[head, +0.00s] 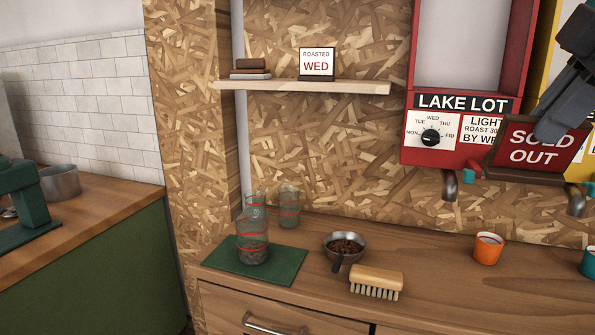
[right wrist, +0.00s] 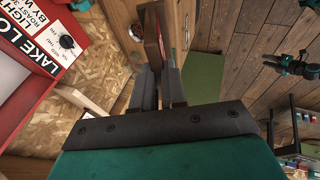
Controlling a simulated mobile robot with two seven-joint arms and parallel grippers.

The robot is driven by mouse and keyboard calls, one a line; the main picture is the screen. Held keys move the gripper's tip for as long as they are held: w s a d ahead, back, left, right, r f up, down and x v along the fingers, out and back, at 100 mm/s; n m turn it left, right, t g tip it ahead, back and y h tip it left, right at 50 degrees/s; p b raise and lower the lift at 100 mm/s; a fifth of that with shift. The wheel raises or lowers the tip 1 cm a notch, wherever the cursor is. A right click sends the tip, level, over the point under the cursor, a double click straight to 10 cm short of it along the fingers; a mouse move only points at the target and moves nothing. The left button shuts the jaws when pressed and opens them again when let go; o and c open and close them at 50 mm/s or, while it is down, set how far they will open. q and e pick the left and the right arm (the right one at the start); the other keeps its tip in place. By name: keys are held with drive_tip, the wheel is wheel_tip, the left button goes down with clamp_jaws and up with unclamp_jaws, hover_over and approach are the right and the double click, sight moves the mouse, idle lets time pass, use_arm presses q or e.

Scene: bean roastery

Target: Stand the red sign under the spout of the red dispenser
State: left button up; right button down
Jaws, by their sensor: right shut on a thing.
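The red sign (head: 520,152), lettered "SOLD OUT", is held tilted in the air by my right gripper (head: 560,122), which is shut on it. In the right wrist view the sign (right wrist: 153,35) shows nearly edge-on between the fingers (right wrist: 172,88). The red dispenser (head: 470,150), labelled "LAKE LOT", hangs on the wall. Its metal spout (head: 449,186) points down, left of the sign. The sign covers the dispenser's lower right part in the head view. The counter (head: 440,270) below the spout is bare there.
An orange cup (head: 488,250) stands right of the spot below the spout, and a teal cup (head: 588,263) farther right. A yellow dispenser (head: 585,165) adjoins.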

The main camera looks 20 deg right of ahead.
sight(517, 175)
drive_tip(key=f, duration=0.2)
drive_tip(key=w+f+n, duration=0.1)
drive_tip(key=f, duration=0.2)
drive_tip(key=w+f+n+y, duration=0.1)
drive_tip(key=f, duration=0.2)
drive_tip(key=shift+w+a, duration=0.15)
drive_tip(key=shift+w, duration=0.1)
drive_tip(key=w+a+f+m+h, duration=0.25)
drive_tip(key=w+a+f, duration=0.35)
drive_tip(key=a, duration=0.6)
drive_tip(key=w+a+f+m+h, duration=0.1)
drive_tip(key=w+a+f+m, duration=0.25)
drive_tip(key=a+f, duration=0.65)
drive_tip(key=a+f+m+g+h, duration=0.2)
drive_tip(key=a+f+m, duration=0.2)
drive_tip(key=f, duration=0.2)
use_arm(q)
drive_tip(key=shift+s+f, duration=0.15)
drive_tip(key=shift+s, duration=0.1)
use_arm(e)
drive_tip(key=w+d+f+m, duration=0.1)
drive_tip(key=d+f+m, duration=0.2)
drive_tip(key=d, duration=0.3)
drive_tip(key=shift+w+d+f+m+g, duration=0.25)
drive_tip(key=shift+d+f+m+g, duration=0.15)
drive_tip(key=shift+f, duration=0.2)
